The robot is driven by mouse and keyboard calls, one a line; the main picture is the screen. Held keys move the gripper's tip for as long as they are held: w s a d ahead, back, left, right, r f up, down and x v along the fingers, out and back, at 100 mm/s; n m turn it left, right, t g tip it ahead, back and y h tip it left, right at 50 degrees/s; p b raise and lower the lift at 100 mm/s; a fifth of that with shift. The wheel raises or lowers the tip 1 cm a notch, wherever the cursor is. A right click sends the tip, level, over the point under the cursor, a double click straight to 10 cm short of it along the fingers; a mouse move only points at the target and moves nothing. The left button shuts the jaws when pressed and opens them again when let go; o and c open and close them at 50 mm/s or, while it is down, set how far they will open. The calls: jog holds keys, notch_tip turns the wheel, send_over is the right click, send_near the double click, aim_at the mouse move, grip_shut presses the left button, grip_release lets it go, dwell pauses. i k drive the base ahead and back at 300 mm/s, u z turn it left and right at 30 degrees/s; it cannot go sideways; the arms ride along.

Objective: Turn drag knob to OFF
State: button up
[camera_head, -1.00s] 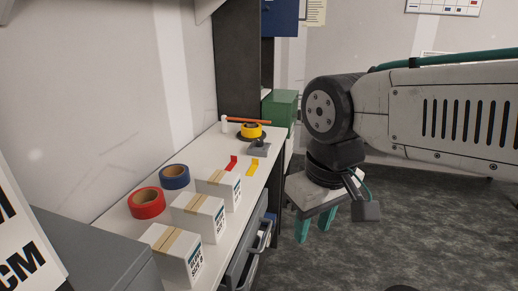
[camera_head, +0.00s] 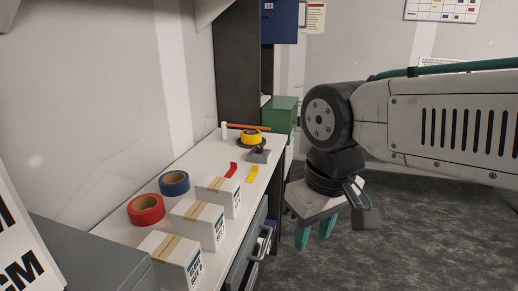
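A yellow roll (camera_head: 252,137) sits on a dark round base at the far end of the white bench (camera_head: 188,160), with an orange bar beside it. A small grey block (camera_head: 259,157) with a dark piece on top stands just in front of it. I cannot tell for certain whether that piece is the drag knob, and no OFF marking is readable. My gripper (camera_head: 314,236) hangs right of the bench, over the floor, pointing down. Its two teal fingers are apart with nothing visible between them. It touches nothing on the bench.
Red (camera_head: 146,210) and blue (camera_head: 174,183) tape rolls and white boxes (camera_head: 197,222) occupy the near bench. Red and yellow strips lie before the grey block. A drawer handle (camera_head: 260,243) juts from the bench front. A green box (camera_head: 280,113) stands behind. Floor at right is clear.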

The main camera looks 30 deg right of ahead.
aim_at(259, 150)
jog(key=u, duration=0.55)
jog(key=k, duration=1.3)
jog(key=i, duration=0.45)
jog(key=z, duration=0.85)
jog(key=i, duration=1.2)
jog(key=u, duration=0.5)
